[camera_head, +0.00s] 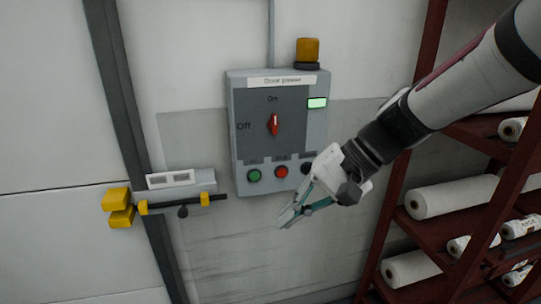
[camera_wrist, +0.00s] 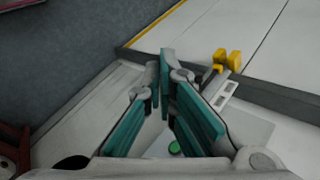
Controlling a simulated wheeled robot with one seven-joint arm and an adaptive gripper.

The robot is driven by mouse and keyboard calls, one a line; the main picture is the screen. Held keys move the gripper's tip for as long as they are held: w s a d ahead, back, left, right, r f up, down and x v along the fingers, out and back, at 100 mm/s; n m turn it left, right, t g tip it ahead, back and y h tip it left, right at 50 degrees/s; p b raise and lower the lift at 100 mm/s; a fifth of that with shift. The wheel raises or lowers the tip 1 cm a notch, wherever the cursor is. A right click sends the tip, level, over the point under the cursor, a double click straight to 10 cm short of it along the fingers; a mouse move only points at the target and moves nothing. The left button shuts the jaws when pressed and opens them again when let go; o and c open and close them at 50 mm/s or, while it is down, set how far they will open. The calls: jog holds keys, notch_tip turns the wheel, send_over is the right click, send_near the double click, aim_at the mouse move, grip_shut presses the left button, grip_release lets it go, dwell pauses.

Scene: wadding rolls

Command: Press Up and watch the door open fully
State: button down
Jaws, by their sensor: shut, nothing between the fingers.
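The grey control box (camera_head: 237,120), labelled "Door power", hangs on the white wall in the head view. Its red rotary switch (camera_head: 273,124) stands upright, towards On, and a small display (camera_head: 317,103) glows green. Along the bottom are a green button (camera_head: 254,175), a red button (camera_head: 281,172) and a dark button (camera_head: 306,168); their small labels are unreadable. My gripper (camera_head: 286,220) is shut and empty, below and right of the red button. The green button (camera_wrist: 174,148) shows between the fingers in the wrist view. The white door panel (camera_head: 60,130) fills the left and appears closed.
A yellow-ended latch (camera_head: 118,207) with a dark rod sits beside the dark door post (camera_head: 107,60). An amber beacon (camera_head: 307,50) tops the box. A red rack (camera_head: 395,235) with white rolls (camera_head: 450,196) stands close on the right, beside my arm.

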aim_at(255, 176)
jog(key=w+a+m+y+p, duration=0.2)
jog(key=w+a+y, duration=0.25)
jog(key=w, duration=0.25)
jog(key=w+a+f+m+t+y+p, duration=0.1)
jog(key=w+f+m+t+p, duration=0.4)
jog(key=w+f, duration=0.8)
jog(key=m+t+y, duration=0.1)
jog(key=m+t, duration=0.2)
jog(key=m, duration=0.1)
jog(key=shift+w+a+m, duration=0.15)
jog(key=shift+a+m, duration=0.1)
jog(key=shift+m, duration=0.05)
jog(key=shift+w+a+b, duration=0.4)
jog(key=shift+w+b, duration=0.5)
jog(key=shift+w, duration=0.5)
jog(key=shift+w+a+b, duration=0.45)
jog(key=shift+w+b, duration=0.5)
jog(key=shift+w, duration=0.45)
jog(key=shift+w+a+b, duration=0.4)
jog(key=shift+w+b, duration=0.5)
jog(key=shift+w, duration=0.5)
jog(key=shift+w, duration=0.1)
jog(key=shift+w+a+r, duration=0.1)
jog(key=shift+w, duration=0.2)
